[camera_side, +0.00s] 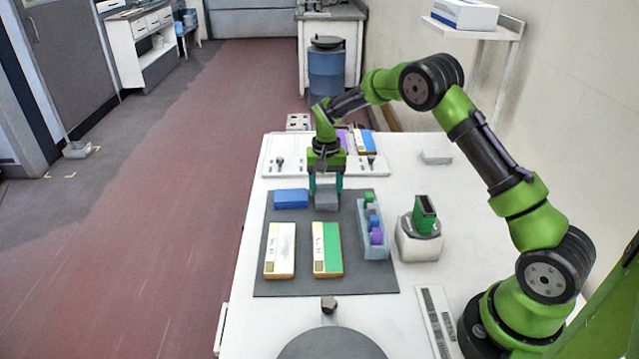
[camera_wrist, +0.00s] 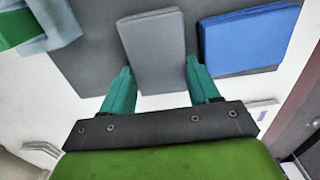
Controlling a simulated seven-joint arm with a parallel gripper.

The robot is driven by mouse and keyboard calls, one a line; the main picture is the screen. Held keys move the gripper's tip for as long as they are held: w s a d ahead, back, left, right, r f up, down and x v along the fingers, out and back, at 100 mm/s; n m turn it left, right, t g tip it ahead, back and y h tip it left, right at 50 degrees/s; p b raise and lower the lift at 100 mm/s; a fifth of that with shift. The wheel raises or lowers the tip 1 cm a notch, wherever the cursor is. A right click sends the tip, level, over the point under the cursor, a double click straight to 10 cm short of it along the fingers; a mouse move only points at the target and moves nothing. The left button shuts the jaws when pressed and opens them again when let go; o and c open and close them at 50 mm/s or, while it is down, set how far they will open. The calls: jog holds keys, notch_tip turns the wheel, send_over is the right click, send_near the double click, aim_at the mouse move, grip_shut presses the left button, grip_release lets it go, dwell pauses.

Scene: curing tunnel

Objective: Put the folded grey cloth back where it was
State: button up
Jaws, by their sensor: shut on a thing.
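The folded grey cloth (camera_side: 326,201) is a small flat block at the back of the dark mat (camera_side: 290,287). My gripper (camera_side: 326,188) points down over it, with its teal fingers shut on the cloth's two sides. In the wrist view the grey cloth (camera_wrist: 156,48) extends out from between the fingertips (camera_wrist: 158,75). I cannot tell whether the cloth rests on the mat or is slightly above it. A folded blue cloth (camera_side: 291,198) lies on the mat just left of it, and it also shows in the wrist view (camera_wrist: 247,38).
A clear bin (camera_side: 376,250) of small coloured items stands on the mat's right. Two boxes, one white (camera_side: 281,250) and one green and white (camera_side: 331,250), lie nearer the front. The mat's front is bare.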

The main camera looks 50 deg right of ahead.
aim_at(325, 190)
jog(key=o, duration=0.7)
jog(key=shift+f, duration=0.1)
jog(key=shift+c, duration=0.2)
jog(key=s+a+r+n+t, duration=0.1)
jog(key=s+a+r, duration=0.1)
jog(key=r, duration=0.8)
jog(key=s+a+r+t, duration=0.1)
jog(key=s+r, duration=0.2)
jog(key=r, duration=0.7)
jog(key=s+a+r+n+t+y, duration=0.1)
jog(key=s+a, duration=0.3)
jog(key=s, duration=0.7)
jog(key=s+a+r+n+t+y, duration=0.1)
jog(key=s+a+r+n+t, duration=0.1)
jog(key=s, duration=1)
jog(key=a+n+t, duration=0.1)
jog(key=a+t, duration=0.1)
jog(key=a, duration=0.1)
jog(key=shift+a+r, duration=0.15)
jog(key=shift+a, duration=0.05)
